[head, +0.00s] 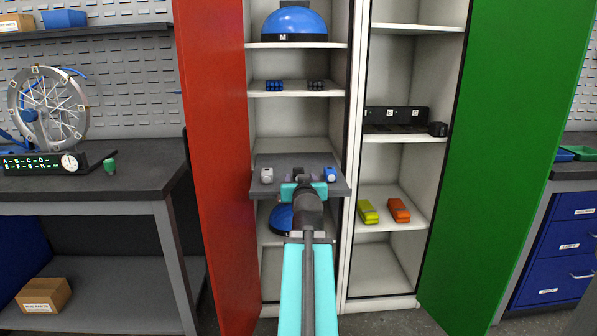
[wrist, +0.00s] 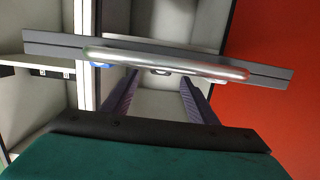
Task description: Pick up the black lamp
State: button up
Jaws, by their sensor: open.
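What looks like the black lamp (head: 300,171) sits in the middle of a pulled-out grey tray (head: 262,190) in the left cabinet, mostly hidden behind my gripper. A white lamp (head: 267,175) stands to its left and a blue-and-white one (head: 331,171) to its right. My gripper (head: 304,188) is open at the tray's front edge. In the wrist view my two dark fingers (wrist: 160,88) are apart, with only a small dark bit (wrist: 160,71) showing between them beyond the tray's handle. Nothing is held.
A silver handle bar (wrist: 165,64) runs along the tray front. A red door (head: 213,150) stands open at left and a green door (head: 505,130) at right. A shelf with a blue helmet (head: 295,22) is higher up; another blue item (head: 281,218) lies below the tray.

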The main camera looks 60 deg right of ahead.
aim_at(299, 170)
jog(key=p, duration=0.2)
jog(key=shift+w+d+p, duration=0.1)
jog(key=shift+d+p, duration=0.05)
jog(key=shift+p, duration=0.25)
jog(key=p+x, duration=0.2)
jog(key=p, duration=0.3)
jog(key=shift+d+r, duration=0.1)
jog(key=shift+d, duration=0.05)
jog(key=shift+w+d+f+p, duration=0.2)
jog(key=shift+d+f+p, duration=0.05)
jog(key=shift+p, duration=0.35)
jog(key=shift+x, duration=2.65)
jog(key=shift+a, duration=0.1)
jog(key=c, duration=1.2)
jog(key=shift+o, duration=0.2)
